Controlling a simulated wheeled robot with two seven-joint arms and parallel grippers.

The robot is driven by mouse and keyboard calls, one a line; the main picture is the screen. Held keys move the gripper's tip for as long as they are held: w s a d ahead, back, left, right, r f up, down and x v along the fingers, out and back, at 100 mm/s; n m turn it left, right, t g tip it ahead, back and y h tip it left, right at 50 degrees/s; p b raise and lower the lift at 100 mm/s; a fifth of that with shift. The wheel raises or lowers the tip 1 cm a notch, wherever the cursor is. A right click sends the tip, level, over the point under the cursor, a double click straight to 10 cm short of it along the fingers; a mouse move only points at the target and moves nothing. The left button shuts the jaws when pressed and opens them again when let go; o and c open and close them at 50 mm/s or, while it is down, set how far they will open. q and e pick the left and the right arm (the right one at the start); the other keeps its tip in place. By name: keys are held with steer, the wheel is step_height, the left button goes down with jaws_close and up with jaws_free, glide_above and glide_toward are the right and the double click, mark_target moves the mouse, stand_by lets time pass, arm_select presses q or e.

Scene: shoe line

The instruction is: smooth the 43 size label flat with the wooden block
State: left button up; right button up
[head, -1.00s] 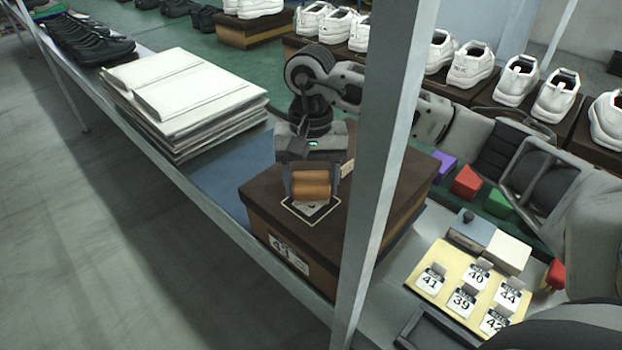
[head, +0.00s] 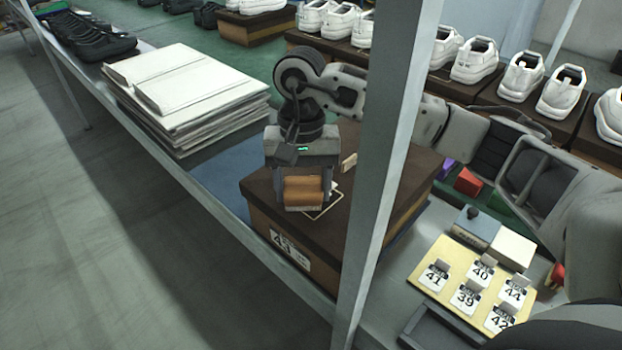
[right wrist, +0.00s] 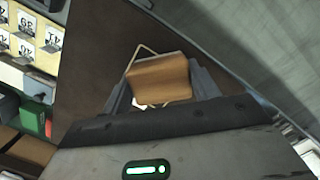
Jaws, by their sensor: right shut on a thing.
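The wooden block (head: 303,190) is held in my right gripper (head: 303,187), which is shut on it over the lid of the brown shoe box (head: 372,190). The block also shows between the fingers in the right wrist view (right wrist: 160,80). A pale outlined square (head: 333,203) on the lid shows around the block. The block hides most of what lies inside it, including any size label there. I cannot tell whether the block touches the lid. A white 43 label (head: 290,250) is on the box's near side. My left gripper is not in view.
A grey post (head: 385,170) stands in front of the box and hides part of my right arm. A yellow board (head: 436,281) with several size labels lies at right, near a white block (head: 512,250). White sheets (head: 190,90) are stacked at left.

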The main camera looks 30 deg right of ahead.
steer(key=shift+s+a+f, duration=0.15)
steer(key=shift+s+a, duration=0.1)
steer(key=shift+a, duration=0.5)
steer(key=shift+f+b, duration=0.15)
steer(key=shift+b, duration=0.45)
steer(key=shift+w+d+b, duration=0.3)
steer(key=shift+d+b, duration=0.2)
steer(key=shift+d, duration=0.5)
steer(key=shift+w+d+b, duration=0.3)
steer(key=shift+d+b, duration=0.15)
steer(key=shift+d, duration=0.5)
arm_select(q)
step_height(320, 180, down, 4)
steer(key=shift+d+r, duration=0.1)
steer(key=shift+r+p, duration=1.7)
steer(key=shift+p, duration=0.1)
arm_select(e)
steer(key=shift+r, duration=3.1)
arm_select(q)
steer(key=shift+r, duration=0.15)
arm_select(e)
steer(key=shift+r, duration=0.1)
steer(key=shift+r+p, duration=0.5)
steer(key=shift+r, duration=0.15)
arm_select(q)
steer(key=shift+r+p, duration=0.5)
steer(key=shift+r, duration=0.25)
arm_select(e)
steer(key=shift+r, duration=0.9)
